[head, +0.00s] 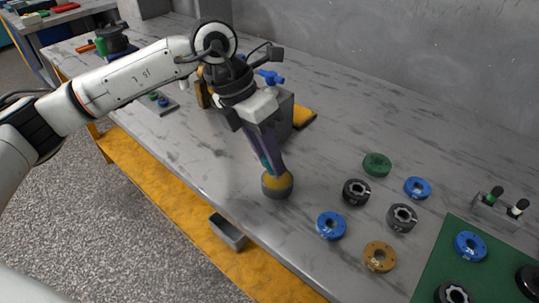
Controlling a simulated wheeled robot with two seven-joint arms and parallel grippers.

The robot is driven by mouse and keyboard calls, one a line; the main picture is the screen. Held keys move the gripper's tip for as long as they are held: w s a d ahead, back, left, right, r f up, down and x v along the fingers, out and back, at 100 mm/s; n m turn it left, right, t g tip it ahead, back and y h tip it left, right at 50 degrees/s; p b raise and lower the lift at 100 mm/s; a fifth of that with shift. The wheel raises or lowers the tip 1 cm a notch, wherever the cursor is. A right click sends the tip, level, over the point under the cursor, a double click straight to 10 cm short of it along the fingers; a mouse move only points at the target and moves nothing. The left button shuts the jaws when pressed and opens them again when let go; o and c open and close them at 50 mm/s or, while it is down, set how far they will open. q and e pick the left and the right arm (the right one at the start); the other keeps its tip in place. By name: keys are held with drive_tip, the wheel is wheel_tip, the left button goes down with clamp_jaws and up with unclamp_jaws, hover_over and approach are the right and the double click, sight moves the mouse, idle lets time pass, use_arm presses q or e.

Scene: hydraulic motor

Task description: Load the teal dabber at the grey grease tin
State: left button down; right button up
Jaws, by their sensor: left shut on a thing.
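My left gripper (275,166) points down over the front middle of the table and is shut on the teal dabber (264,161). Only a small teal part of the dabber shows beside the fingers; the rest is hidden. The grey grease tin (278,194), round with a yellow top, stands directly under the fingertips near the table's front edge. The dabber's lower end meets the yellow top in the picture, but I cannot tell whether it touches the grease. My right gripper is out of view.
Several blue, black, green and tan rings, such as a blue ring (331,226), lie right of the tin. A green mat (431,262) is at far right, below a small rack (491,206). A grey block (285,115) stands behind the gripper. A grey bin (228,232) sits below the table edge.

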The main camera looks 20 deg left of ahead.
use_arm(q)
drive_tip(key=shift+s+f+b, duration=0.1)
drive_tip(key=shift+f+b, duration=0.25)
drive_tip(key=shift+f, duration=0.15)
idle(1.2)
drive_tip(key=shift+r, duration=0.1)
drive_tip(key=shift+r+p, duration=2.35)
drive_tip(key=shift+r, duration=1.2)
